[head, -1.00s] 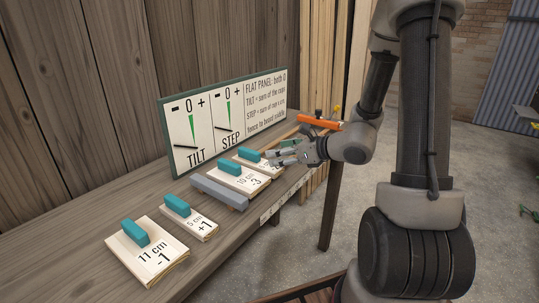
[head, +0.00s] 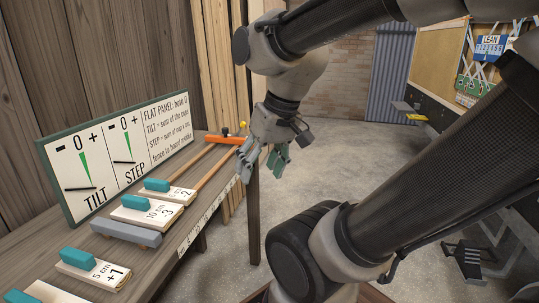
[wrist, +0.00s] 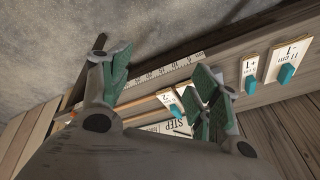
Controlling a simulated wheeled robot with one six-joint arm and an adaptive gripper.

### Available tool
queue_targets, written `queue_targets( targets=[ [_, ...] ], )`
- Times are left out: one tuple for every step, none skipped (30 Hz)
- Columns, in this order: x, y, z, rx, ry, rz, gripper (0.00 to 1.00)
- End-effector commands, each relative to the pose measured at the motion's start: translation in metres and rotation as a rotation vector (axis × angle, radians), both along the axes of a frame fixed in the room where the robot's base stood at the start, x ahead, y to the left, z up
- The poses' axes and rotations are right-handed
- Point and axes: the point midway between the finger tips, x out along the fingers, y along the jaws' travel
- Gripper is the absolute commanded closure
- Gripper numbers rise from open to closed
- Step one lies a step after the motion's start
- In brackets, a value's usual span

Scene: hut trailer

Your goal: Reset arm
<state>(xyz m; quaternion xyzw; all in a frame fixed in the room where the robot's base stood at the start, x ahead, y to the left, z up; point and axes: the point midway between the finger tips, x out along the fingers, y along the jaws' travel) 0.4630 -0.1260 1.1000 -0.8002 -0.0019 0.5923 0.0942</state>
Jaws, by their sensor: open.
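My gripper (head: 263,164) is open and empty in the head view. It hangs pointing down beyond the right front edge of the wooden bench (head: 165,262), apart from everything on it. My arm reaches across the top of the head view, bent at its joints. In the wrist view my gripper (wrist: 165,88) shows its two green-padded fingers spread wide, with the bench edge and its ruler strip visible between and beyond them. Nothing is between the fingers.
On the bench stand a TILT/STEP sign (head: 120,165), several teal-handled cards such as the "+1" card (head: 100,272), a grey block (head: 126,232) and an orange-ended clamp (head: 222,139). Concrete floor (head: 350,160) is open right of the bench.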

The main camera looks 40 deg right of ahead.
Motion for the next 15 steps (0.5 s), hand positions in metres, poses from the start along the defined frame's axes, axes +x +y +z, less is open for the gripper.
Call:
queue_targets(
  targets=[
    [-0.002,-0.008,0.008,-0.057,-0.035,0.042,0.38],
    [-0.002,-0.012,0.012,-0.087,-0.050,0.062,0.38],
    [-0.003,-0.017,0.016,-0.118,-0.065,0.080,0.38],
    [-0.003,-0.020,0.018,-0.135,-0.072,0.090,0.38],
    [-0.003,-0.021,0.020,-0.146,-0.076,0.097,0.38],
    [-0.003,-0.023,0.021,-0.156,-0.080,0.103,0.38],
    [-0.003,-0.023,0.021,-0.159,-0.081,0.104,0.38],
    [-0.003,-0.023,0.022,-0.161,-0.081,0.104,0.38],
    [-0.003,-0.023,0.021,-0.160,-0.081,0.103,0.38],
    [-0.003,-0.023,0.021,-0.159,-0.080,0.104,0.38],
    [-0.003,-0.023,0.021,-0.159,-0.080,0.103,0.38],
    [-0.003,-0.023,0.021,-0.159,-0.080,0.103,0.38],
    [-0.003,-0.023,0.021,-0.159,-0.080,0.102,0.38],
    [-0.003,-0.023,0.021,-0.158,-0.080,0.102,0.38],
    [-0.003,-0.023,0.021,-0.158,-0.079,0.102,0.38]
  ],
)
